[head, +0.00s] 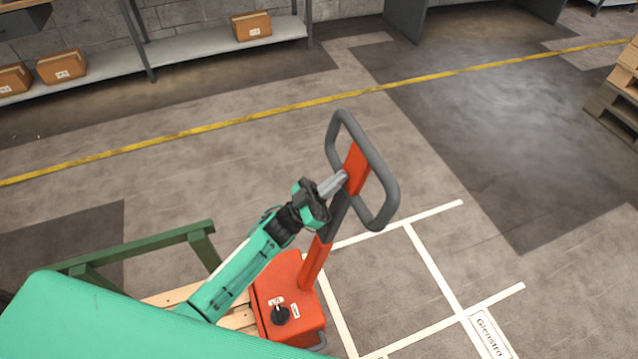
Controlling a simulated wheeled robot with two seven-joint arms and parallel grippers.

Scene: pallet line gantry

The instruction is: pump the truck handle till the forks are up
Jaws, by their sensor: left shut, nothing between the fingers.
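The truck handle is a grey loop (388,190) with a red centre piece (357,168), on a red and dark shaft (317,262). It stands tilted up from the red pump body (290,300), which has a black knob (280,315). My left gripper (342,180) is shut and empty. Its fingertips are at the left side of the red centre piece; I cannot tell whether they touch it. The forks are hidden under the wooden pallet (240,318) and my own body. My right gripper is not in view.
A green frame (140,246) stands left of the truck. White floor lines (435,268) and a label reading "Glenstro" (490,336) lie to the right. A shelf (205,42) with boxes is at the back, and stacked pallets (617,95) stand far right. The floor behind the handle is clear.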

